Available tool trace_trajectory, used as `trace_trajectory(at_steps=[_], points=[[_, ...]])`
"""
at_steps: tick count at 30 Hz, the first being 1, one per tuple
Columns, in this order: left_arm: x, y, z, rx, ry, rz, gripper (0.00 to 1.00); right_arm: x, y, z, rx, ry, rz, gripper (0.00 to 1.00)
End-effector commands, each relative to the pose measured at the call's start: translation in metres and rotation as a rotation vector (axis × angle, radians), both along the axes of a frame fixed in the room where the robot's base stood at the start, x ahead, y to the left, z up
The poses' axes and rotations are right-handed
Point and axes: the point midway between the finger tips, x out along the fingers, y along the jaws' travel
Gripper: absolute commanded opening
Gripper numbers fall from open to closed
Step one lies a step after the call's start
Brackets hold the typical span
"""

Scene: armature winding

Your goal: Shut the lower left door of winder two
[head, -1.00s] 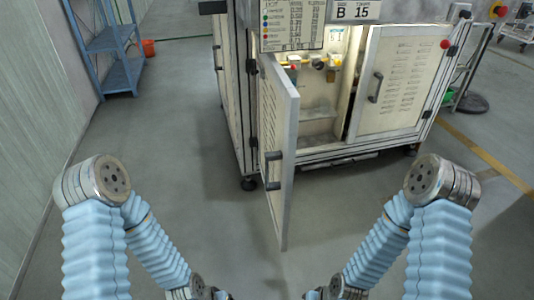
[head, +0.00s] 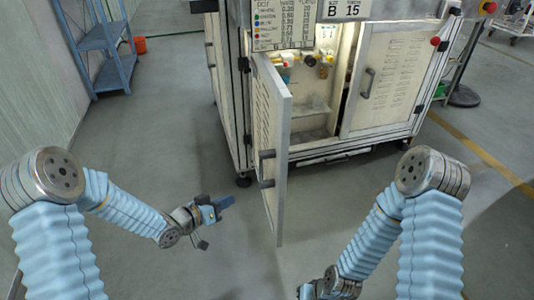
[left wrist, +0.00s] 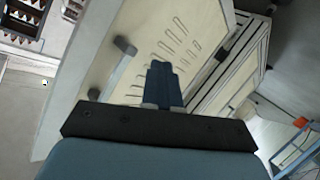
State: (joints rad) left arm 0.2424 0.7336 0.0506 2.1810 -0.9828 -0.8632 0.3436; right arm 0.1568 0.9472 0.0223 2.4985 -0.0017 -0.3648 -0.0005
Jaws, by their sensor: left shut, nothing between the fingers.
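The lower left door (head: 269,130) of the winder stands open in the head view. It is a cream panel with a grey edge, swung out toward me, and a dark handle (head: 266,168) is on its left face. My left gripper (head: 228,202) is left of the door, apart from it, with blue fingers shut and empty. In the left wrist view the fingers (left wrist: 162,82) point toward the slotted door panel (left wrist: 150,75), and the handle (left wrist: 110,68) lies to their left. The fingers of my right gripper are below the head view.
The winder cabinet (head: 400,128) carries a "B 15" sign (head: 345,9); its right door (head: 386,75) looks shut. The open bay (head: 312,100) is lit. A blue shelf (head: 103,45) and orange bucket (head: 139,44) stand far left. The floor left of the door is clear.

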Motion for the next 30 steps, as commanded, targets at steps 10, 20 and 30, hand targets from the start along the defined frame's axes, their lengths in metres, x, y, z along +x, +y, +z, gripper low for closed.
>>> trace_trajectory(at_steps=[10, 20, 30], points=[[-0.021, 0.008, 0.169, -0.076, -0.516, -0.58, 0.0, -0.002, 0.004, 0.013, 0.005, 0.003, 0.007, 0.0], [-0.027, -0.015, 0.177, -0.072, -0.534, -0.662, 0.0, -0.002, 0.004, 0.016, 0.007, 0.003, 0.008, 0.0], [-0.013, -0.086, 0.177, -0.07, -0.535, -0.66, 0.0, -0.002, 0.004, 0.021, 0.007, 0.003, 0.008, 0.0]])
